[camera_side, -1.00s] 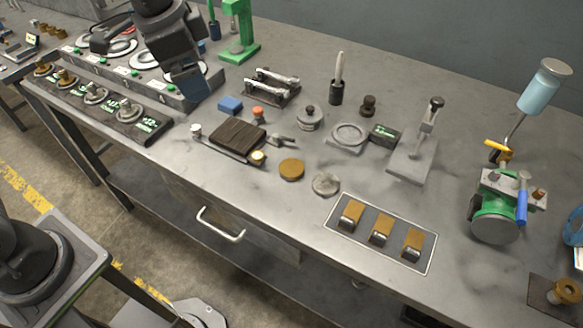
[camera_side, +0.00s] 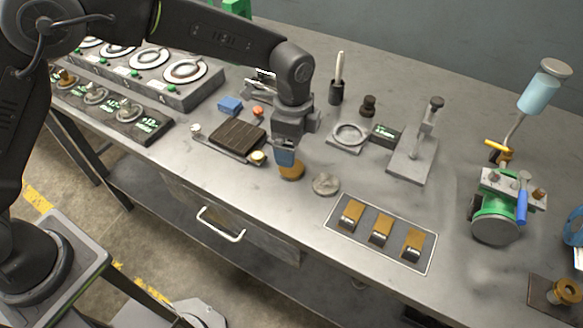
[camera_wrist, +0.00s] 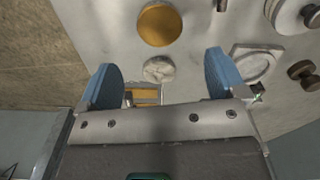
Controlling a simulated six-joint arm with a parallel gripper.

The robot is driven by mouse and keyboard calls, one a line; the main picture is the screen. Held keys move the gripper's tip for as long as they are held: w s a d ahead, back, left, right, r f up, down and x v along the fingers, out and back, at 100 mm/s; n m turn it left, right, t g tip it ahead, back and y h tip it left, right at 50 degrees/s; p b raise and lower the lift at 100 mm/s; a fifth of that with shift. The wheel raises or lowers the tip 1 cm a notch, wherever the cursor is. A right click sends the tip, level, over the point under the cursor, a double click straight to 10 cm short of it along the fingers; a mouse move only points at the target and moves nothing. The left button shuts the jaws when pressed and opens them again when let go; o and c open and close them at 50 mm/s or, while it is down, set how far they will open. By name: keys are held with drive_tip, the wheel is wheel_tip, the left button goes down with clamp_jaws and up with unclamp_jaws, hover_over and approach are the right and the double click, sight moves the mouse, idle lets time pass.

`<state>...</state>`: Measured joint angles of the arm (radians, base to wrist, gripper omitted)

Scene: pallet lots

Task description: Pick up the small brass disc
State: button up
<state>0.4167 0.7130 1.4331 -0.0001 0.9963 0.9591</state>
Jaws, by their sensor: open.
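The brass disc (camera_side: 292,174) lies flat on the grey bench, a round brown-gold piece. In the side view my gripper (camera_side: 285,156) is just above it, and its blue fingers hide part of the disc's far edge. In the wrist view the disc (camera_wrist: 160,25) shows whole at the top, beyond the fingertips. My gripper (camera_wrist: 161,80) is open there, its two blue fingers wide apart with nothing held. I cannot tell the exact height of the fingers above the disc.
A grey disc (camera_side: 326,184) lies just right of the brass disc. A dark brown block (camera_side: 238,138) sits on the left. A tray (camera_side: 334,226) with brass-topped blocks is at the front right. A ring fixture (camera_side: 345,139) stands behind. The bench front edge is close.

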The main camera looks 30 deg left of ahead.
wheel_tip(320, 180, down, 8)
drive_tip(key=shift+a+r, duration=0.15)
drive_tip(key=shift+r, duration=0.05)
idle(0.3)
drive_tip(key=shift+r, duration=0.1)
drive_tip(key=c, duration=1.2)
